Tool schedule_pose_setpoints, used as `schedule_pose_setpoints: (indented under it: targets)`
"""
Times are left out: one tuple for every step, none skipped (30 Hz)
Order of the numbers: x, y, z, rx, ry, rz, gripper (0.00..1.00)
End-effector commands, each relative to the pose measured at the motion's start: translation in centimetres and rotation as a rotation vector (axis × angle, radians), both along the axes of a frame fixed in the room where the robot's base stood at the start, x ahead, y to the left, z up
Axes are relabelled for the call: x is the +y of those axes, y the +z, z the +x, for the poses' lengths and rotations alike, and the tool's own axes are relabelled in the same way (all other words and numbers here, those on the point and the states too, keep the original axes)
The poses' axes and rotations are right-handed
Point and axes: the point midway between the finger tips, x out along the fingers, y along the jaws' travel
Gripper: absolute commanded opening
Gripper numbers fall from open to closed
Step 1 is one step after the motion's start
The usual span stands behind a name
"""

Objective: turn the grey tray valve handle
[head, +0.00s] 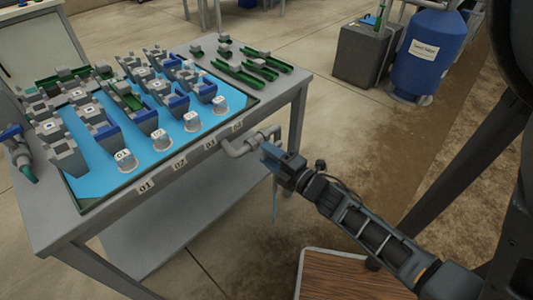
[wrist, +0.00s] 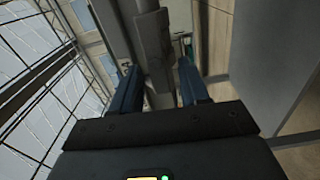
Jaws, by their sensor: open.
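The grey tray valve handle (head: 265,135) sticks out at the front edge of the table, at the end of a grey elbow pipe (head: 234,149). My gripper (head: 268,151) is right at the handle in the head view and partly covers it. In the wrist view, my gripper's two blue fingers (wrist: 158,72) stand apart, with a grey bar-like part, apparently the handle (wrist: 152,42), in line with the gap between them. I cannot tell whether either finger touches it.
The grey table (head: 105,218) carries a blue-floored tray (head: 92,190) with several grey and green fittings. Its leg (head: 298,118) stands close beyond my gripper. A wooden-topped block (head: 335,275) is low below my arm. A blue tank (head: 428,55) stands at the back right.

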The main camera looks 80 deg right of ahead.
Motion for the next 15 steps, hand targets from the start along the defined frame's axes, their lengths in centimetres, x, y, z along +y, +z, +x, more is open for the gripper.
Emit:
schedule_pose_setpoints:
  targets:
    - [0.4,-0.1,-0.9,0.003,-0.003,0.002,0.45]
    - [0.7,-0.1,-1.3,0.004,-0.004,0.002,0.45]
    - [1.1,-0.2,-1.9,0.003,-0.003,0.002,0.45]
    - [1.4,-0.2,-2.3,0.003,-0.002,0.002,0.45]
    - [1.6,-0.2,-2.7,0.003,-0.003,0.002,0.45]
    - [2.0,-0.2,-3.3,0.003,-0.003,0.002,0.45]
    - [2.2,-0.1,-3.7,0.003,-0.002,0.002,0.45]
    - [2.4,-0.1,-4.0,0.003,-0.002,0.002,0.45]
    - [2.7,-0.1,-4.4,0.003,-0.002,0.002,0.45]
    - [2.8,-0.2,-4.7,0.003,-0.003,0.002,0.45]
    - [3.0,-0.1,-5.0,0.003,-0.002,0.002,0.45]
    - [3.2,-0.1,-5.2,0.003,-0.002,0.002,0.45]
    - [3.3,-0.1,-5.3,0.002,-0.001,0.001,0.45]
    - [3.4,-0.1,-5.5,0.002,-0.001,0.001,0.45]
    - [3.4,-0.1,-5.6,0.002,0.0,0.001,0.45]
